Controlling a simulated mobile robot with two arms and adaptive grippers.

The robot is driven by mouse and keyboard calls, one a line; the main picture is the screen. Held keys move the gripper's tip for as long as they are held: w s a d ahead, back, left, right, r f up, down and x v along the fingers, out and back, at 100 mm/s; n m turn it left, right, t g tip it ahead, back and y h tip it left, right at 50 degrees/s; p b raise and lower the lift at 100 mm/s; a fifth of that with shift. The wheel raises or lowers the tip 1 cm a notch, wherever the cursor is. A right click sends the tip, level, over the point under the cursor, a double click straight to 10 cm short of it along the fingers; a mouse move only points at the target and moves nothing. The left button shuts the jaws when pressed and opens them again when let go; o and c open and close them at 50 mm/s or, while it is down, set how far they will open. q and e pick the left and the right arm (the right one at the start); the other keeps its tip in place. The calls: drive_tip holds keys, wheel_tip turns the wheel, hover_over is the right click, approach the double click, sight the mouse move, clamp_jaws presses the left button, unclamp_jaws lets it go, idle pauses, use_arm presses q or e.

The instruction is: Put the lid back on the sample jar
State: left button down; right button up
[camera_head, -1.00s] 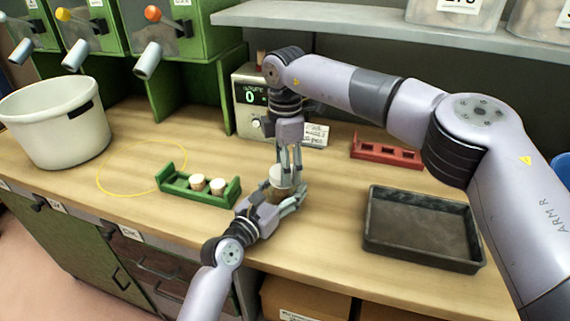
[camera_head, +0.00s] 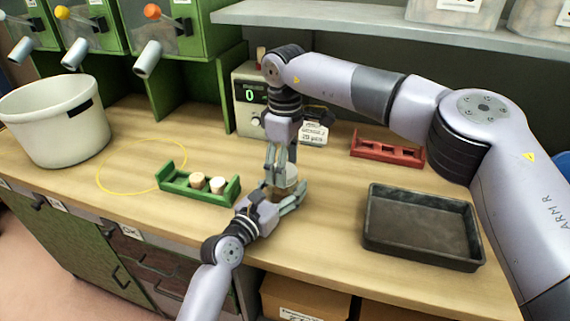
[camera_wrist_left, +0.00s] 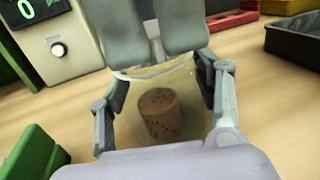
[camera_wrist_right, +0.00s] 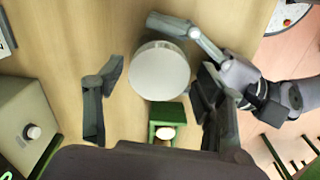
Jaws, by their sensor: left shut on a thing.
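The glass sample jar (camera_wrist_left: 183,85) stands in the grasp of my left gripper (camera_head: 282,198), one finger on each side. A brown cork (camera_wrist_left: 159,115) is inside it. The round whitish lid (camera_wrist_right: 158,70) covers the jar's mouth in the right wrist view; whether it sits fully level I cannot tell. My right gripper (camera_wrist_right: 158,75) points down over the lid, fingers spread with a gap on both sides of it. In the head view the jar is partly hidden by both grippers.
A green rack (camera_head: 172,188) with two corks stands left of the jar. A scale (camera_head: 247,90) is behind, a red rack (camera_head: 388,152) at back right. A black tray (camera_head: 378,252) lies right and a white bucket (camera_head: 50,130) far left. Bench between jar and tray is clear.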

drive_tip(key=shift+o, duration=0.4)
wheel_tip(320, 180, up, 4)
drive_tip(key=shift+r, duration=0.2)
drive_tip(key=shift+c, duration=0.3)
